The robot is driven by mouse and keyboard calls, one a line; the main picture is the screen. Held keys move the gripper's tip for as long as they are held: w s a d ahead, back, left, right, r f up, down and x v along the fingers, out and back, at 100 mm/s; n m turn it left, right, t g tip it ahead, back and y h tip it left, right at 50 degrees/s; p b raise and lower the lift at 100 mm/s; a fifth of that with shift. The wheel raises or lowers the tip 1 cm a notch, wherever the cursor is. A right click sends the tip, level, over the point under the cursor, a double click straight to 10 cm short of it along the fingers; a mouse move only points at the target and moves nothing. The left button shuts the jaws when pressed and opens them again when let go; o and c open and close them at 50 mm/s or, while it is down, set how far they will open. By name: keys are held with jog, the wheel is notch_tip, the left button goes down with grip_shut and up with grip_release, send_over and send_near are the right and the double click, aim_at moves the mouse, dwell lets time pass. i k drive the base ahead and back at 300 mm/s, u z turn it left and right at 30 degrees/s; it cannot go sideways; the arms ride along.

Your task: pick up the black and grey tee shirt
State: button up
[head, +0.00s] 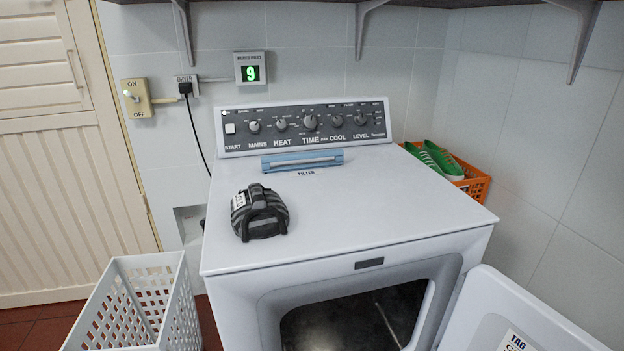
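A rolled black and grey striped tee shirt (259,213) with a white tag on its left side sits on top of the white dryer (400,215), towards the left front of its top. It looks like a compact bundle with dark bands over it. My gripper is not in the head view. Nothing touches the shirt except the dryer top.
The dryer door (520,315) hangs open at the lower right, and the drum opening (350,318) shows dark. A white perforated basket (135,310) stands on the floor at the left. An orange crate (475,182) with green shoes is behind right. Shelf brackets (365,20) hang above.

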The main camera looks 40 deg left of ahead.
aim_at(259, 213)
jog(key=i, duration=1.1)
jog(key=u, duration=2.2)
jog(key=i, duration=0.4)
jog(key=z, duration=0.3)
